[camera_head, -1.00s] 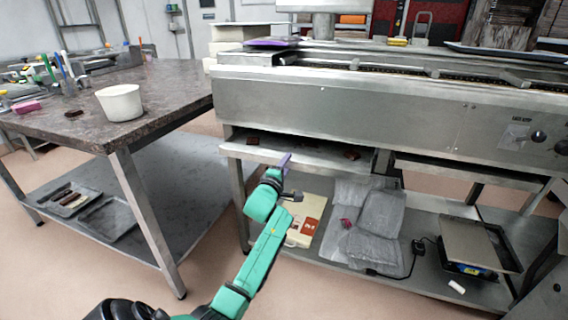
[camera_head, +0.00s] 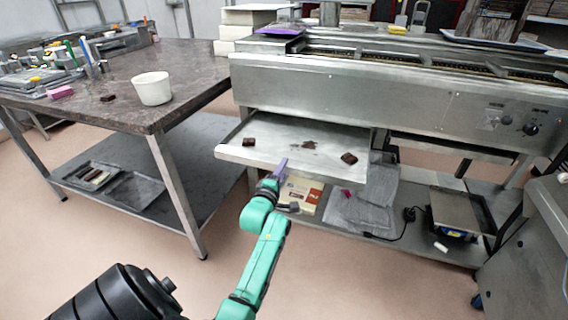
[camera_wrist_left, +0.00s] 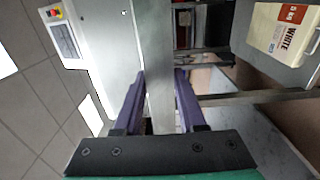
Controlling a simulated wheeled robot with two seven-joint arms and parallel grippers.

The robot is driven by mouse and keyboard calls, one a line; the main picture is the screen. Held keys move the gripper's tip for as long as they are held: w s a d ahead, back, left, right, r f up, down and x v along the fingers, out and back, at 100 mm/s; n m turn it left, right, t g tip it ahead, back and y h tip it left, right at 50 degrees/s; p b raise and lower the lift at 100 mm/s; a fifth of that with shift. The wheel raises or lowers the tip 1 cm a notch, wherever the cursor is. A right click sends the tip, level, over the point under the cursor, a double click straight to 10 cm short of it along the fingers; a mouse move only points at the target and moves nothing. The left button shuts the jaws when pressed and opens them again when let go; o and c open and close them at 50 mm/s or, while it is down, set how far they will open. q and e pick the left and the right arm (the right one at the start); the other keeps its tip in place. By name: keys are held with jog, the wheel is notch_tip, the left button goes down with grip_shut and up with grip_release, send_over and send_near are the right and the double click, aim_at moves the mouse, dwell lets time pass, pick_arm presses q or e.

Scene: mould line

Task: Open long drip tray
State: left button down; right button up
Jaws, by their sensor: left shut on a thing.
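The long drip tray (camera_head: 325,160) is a flat metal tray that sticks out from under the steel machine (camera_head: 400,95), with a few dark brown pieces lying on it. My left gripper (camera_head: 281,168) is at the tray's front edge in the head view. In the left wrist view, its purple fingers (camera_wrist_left: 160,100) stand on both sides of the tray's metal edge (camera_wrist_left: 155,60) and are shut on it. The back of the tray is hidden under the machine. My right gripper is not in view.
A stone-topped table (camera_head: 120,95) with a white tub (camera_head: 152,88) stands at the left. Below the tray, a shelf holds a box (camera_head: 300,195), grey bags (camera_head: 365,205) and a scale (camera_head: 460,213). The floor in front is clear.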

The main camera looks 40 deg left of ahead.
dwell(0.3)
pick_arm(q)
jog(key=shift+c, duration=2.4)
grip_release()
jog(key=shift+s, duration=0.15)
jog(key=p+v, duration=0.1)
jog(key=v, duration=1.3)
jog(key=shift+s, duration=0.2)
jog(key=shift+d, duration=0.15)
